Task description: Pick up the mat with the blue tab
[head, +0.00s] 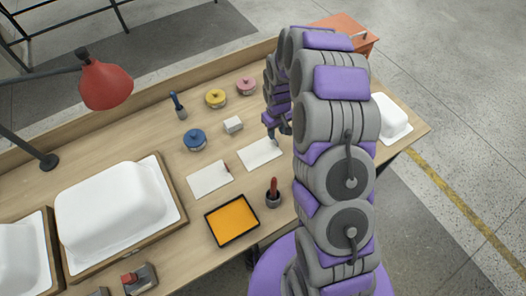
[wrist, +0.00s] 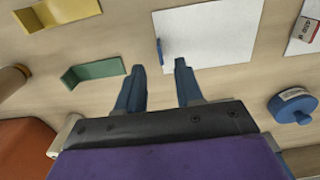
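The white mat with the blue tab lies flat on the bench, and in the wrist view its sheet (wrist: 215,38) is at the top centre. Its blue tab (wrist: 165,50) stands on the mat's left edge. The same mat (head: 260,155) shows in the head view left of my arm. My gripper (wrist: 160,66) is open and empty, its two blue fingers pointing at the tab's edge of the mat. The tab appears just beyond the fingertips, between their lines. Another white mat (head: 209,180) with a red tab (head: 227,169) lies to the left in the head view.
Green (wrist: 94,72) and yellow (wrist: 58,13) angled pieces are at the left.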

